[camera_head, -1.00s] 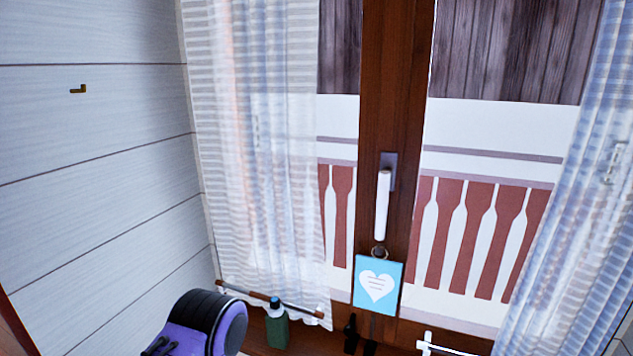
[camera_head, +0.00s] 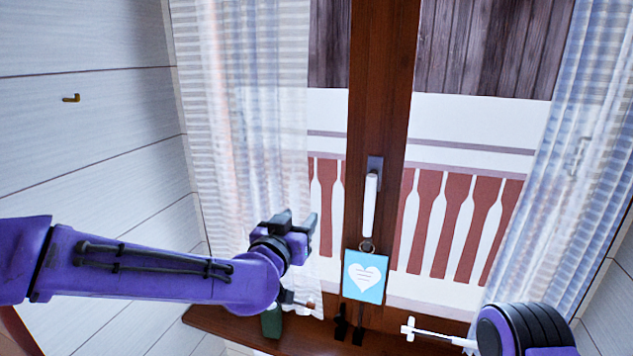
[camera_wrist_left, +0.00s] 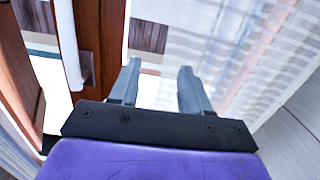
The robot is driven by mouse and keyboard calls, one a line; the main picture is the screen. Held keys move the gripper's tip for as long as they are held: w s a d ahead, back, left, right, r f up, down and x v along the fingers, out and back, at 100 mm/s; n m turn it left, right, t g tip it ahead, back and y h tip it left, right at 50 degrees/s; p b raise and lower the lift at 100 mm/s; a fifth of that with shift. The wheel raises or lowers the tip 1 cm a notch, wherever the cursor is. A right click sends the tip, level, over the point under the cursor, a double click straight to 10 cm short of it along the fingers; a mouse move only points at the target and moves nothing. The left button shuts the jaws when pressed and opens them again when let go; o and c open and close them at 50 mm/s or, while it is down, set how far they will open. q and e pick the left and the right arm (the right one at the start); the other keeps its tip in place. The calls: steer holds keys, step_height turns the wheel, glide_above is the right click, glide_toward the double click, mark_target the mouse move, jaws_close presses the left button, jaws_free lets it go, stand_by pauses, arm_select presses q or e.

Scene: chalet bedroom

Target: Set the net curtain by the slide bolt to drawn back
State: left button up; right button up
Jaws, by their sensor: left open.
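A sheer net curtain (camera_head: 225,130) hangs over the left pane, spread across most of it. A second, blue-white checked curtain (camera_head: 570,160) hangs at the right pane's outer side, slanting down and leaving most of that pane bare. I cannot make out for certain which fitting is the slide bolt. My left gripper (camera_head: 297,217) is open and empty in front of the left curtain's inner edge, to the left of the window handle. In the left wrist view its two fingers (camera_wrist_left: 158,82) stand apart, with the curtain (camera_wrist_left: 215,45) beyond them.
A white window handle (camera_head: 370,205) is on the brown middle post. A blue heart sign (camera_head: 365,276) hangs below it. A green bottle (camera_head: 271,322) stands on the sill (camera_head: 215,318), partly behind my arm. A white rod (camera_head: 435,332) is at lower right. A brass hook (camera_head: 71,98) is on the left wall.

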mark_target(315, 186)
arm_select(q)
steer(key=shift+m+t+h, duration=0.3)
steer(key=w+d+r+p, duration=0.1)
steer(key=w, duration=0.2)
steer(key=w+d+r+p, duration=0.1)
steer(key=w+p, duration=0.1)
steer(key=w, duration=0.1)
steer(key=w+d+r+p, duration=0.1)
steer(key=w, duration=0.3)
steer(key=shift+d+r, duration=0.25)
steer(key=shift+d, duration=0.15)
steer(key=shift+c, duration=0.3)
jaws_close()
